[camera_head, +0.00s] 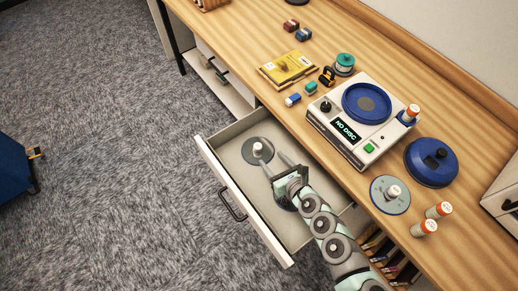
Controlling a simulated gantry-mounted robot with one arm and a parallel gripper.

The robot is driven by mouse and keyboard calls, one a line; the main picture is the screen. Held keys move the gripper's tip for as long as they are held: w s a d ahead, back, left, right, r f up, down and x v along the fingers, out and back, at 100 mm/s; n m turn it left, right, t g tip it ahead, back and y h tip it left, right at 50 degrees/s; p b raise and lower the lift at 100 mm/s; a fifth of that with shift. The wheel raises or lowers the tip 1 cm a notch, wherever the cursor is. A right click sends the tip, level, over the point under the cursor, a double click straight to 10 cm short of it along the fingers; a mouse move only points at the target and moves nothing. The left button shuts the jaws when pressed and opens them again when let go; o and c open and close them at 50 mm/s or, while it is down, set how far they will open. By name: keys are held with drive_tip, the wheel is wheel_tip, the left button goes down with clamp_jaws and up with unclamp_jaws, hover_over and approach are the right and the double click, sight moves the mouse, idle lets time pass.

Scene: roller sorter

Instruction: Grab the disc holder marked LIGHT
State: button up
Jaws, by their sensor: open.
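A grey disc holder (258,150) with a white-topped knob lies in the open drawer. A second dark round holder (284,204) shows in the drawer beneath my arm, mostly hidden by it. Another grey disc holder (390,196) with a white knob lies on the table to the right. The markings on these are too small to read, so I cannot tell which says LIGHT. My gripper (276,165) is over the drawer, open and empty, its fingers pointing toward the first holder's lower right side.
The drawer (225,181) is pulled out from the wooden table. A machine with a "NO DISC" display (348,131) stands on the table, with a round blue lid (431,162) and orange-capped canisters (424,228) to its right. A yellow book (288,67) lies farther back.

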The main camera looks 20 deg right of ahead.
sight(260, 148)
wheel_tip(260, 148, down, 2)
drive_tip(key=shift+f+b, duration=0.2)
drive_tip(key=shift+b, duration=0.4)
drive_tip(key=x, duration=0.6)
drive_tip(key=shift+w+r, duration=0.15)
drive_tip(key=shift+r, duration=0.05)
drive_tip(key=x, duration=0.3)
drive_tip(key=shift+w+a+r+b, duration=0.15)
drive_tip(key=shift+w+r+b, duration=0.15)
drive_tip(key=shift+w+a+f, duration=0.1)
drive_tip(key=shift+w+f, duration=0.2)
drive_tip(key=shift+w, duration=0.25)
clamp_jaws()
